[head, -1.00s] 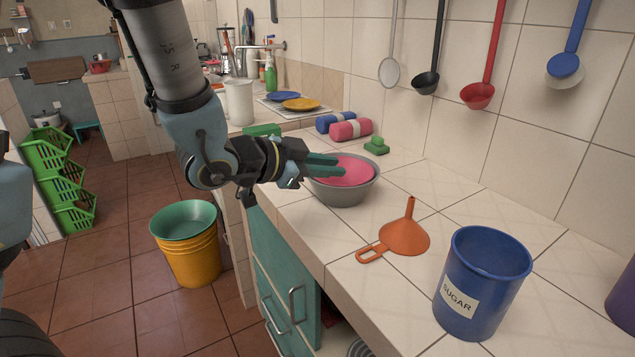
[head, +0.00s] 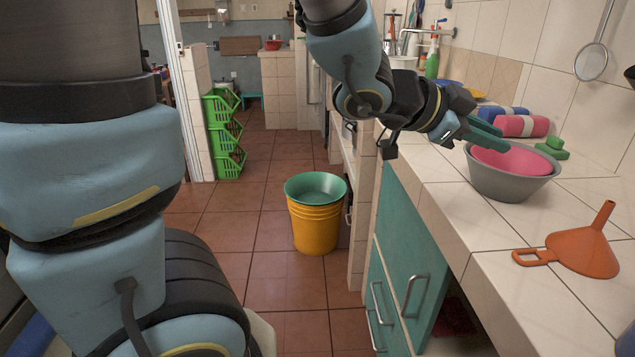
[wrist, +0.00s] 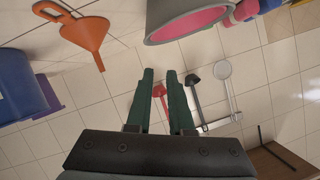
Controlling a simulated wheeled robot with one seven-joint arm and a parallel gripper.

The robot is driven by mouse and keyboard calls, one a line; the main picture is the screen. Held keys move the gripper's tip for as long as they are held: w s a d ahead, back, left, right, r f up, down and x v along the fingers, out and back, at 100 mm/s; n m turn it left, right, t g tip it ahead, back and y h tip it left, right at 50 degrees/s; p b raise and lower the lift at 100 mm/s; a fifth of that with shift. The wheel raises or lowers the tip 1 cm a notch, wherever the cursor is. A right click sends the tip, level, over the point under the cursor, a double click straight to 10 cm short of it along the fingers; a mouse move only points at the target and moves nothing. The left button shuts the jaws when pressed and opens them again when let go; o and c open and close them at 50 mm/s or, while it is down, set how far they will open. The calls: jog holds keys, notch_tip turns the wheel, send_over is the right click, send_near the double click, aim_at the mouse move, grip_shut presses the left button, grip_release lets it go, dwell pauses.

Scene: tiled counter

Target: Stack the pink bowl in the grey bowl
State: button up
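The pink bowl (head: 517,160) sits inside the grey bowl (head: 508,186) on the tiled counter, its rim at or just below the grey rim. In the wrist view the grey bowl (wrist: 165,18) is at the top edge, with the pink bowl (wrist: 203,22) inside it. My gripper (head: 487,133) is at the left rim of the bowls in the head view. The wrist view shows the green fingers of my gripper (wrist: 160,76) apart with nothing between them. The lower part of the pink bowl is hidden by the grey one.
An orange funnel (head: 583,252) lies in front of the bowls. A green sponge (head: 552,147) and a pink roll (head: 521,126) are behind them. The blue sugar canister (wrist: 15,85) shows in the wrist view. A yellow bucket (head: 316,228) stands on the floor.

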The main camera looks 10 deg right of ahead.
jog(key=w+a+f+n+t+y, duration=0.3)
jog(key=w+a+f+n+y, duration=0.15)
jog(key=w+a, duration=0.4)
jog(key=w+a+f+n+t+y, duration=0.35)
jog(key=w+a+n, duration=0.25)
jog(key=w+a, duration=0.3)
jog(key=s+a+f+n+g+y, duration=0.2)
jog(key=s+a+n, duration=0.1)
jog(key=a, duration=0.3)
jog(key=s+a+f+n+g+y, duration=0.1)
jog(key=s+a+f+n+g, duration=0.1)
jog(key=a, duration=0.5)
jog(key=s+a+f+n+g+y, duration=0.2)
jog(key=s+a+f+n, duration=0.1)
jog(key=a, duration=0.4)
jog(key=shift+s+f+n+y, duration=0.35)
jog(key=shift+f+n, duration=0.15)
jog(key=shift+n, duration=0.65)
notch_tip(320, 180, up, 7)
jog(key=p, duration=0.7)
